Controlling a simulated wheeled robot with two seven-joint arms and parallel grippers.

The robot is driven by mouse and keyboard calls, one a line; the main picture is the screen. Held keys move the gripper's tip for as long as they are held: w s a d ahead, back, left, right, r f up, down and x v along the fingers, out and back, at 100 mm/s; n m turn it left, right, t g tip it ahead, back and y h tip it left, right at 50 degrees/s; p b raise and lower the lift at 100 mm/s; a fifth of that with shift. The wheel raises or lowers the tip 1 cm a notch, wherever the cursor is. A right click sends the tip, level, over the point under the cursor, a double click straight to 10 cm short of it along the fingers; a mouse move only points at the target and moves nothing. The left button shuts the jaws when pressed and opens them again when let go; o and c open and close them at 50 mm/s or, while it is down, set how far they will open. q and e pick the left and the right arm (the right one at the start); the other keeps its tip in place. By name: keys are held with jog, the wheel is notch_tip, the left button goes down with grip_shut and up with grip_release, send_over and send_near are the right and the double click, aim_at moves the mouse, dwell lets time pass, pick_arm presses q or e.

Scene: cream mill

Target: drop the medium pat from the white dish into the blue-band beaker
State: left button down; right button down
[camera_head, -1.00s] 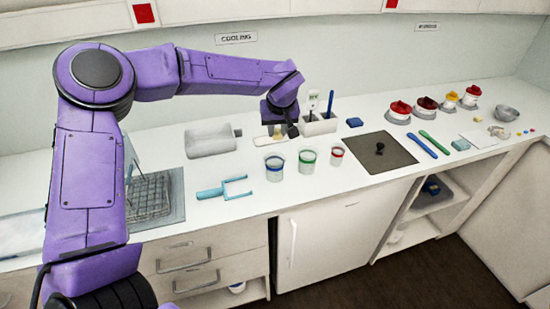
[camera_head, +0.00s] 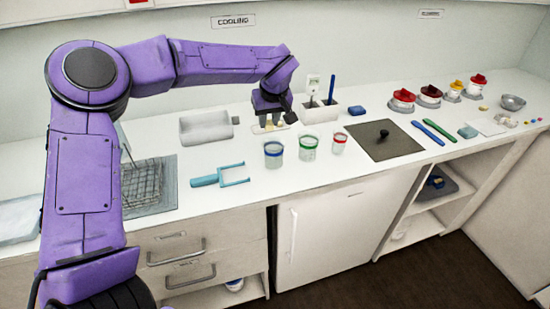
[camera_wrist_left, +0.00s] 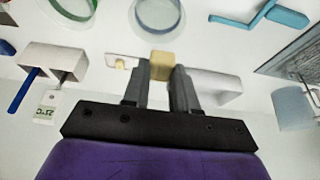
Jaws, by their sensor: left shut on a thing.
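My left gripper (camera_head: 268,126) is shut on a yellow pat (camera_wrist_left: 161,64), held between its fingertips in the left wrist view. The white dish (camera_wrist_left: 111,61) lies beside the held pat there, with a small yellowish pat on it; in the head view the gripper largely covers the dish. The blue-band beaker (camera_head: 273,154) stands upright on the counter, in front of the gripper and apart from it. It also shows at the top of the left wrist view (camera_wrist_left: 157,14). I cannot judge the pat's height above the dish. My right gripper is out of view.
A green-band beaker (camera_head: 308,148) and a red-band beaker (camera_head: 339,143) stand right of the blue one. A white holder (camera_head: 319,114) with tools is behind them. A grey tray (camera_head: 207,128) is left of the gripper; a blue fork-like tool (camera_head: 220,176) lies in front.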

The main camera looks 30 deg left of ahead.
pick_arm(q)
jog(key=c, duration=0.8)
grip_release()
jog(key=v, duration=1)
jog(key=shift+r+b, duration=0.25)
jog(key=shift+b, duration=0.1)
jog(key=shift+s, duration=0.1)
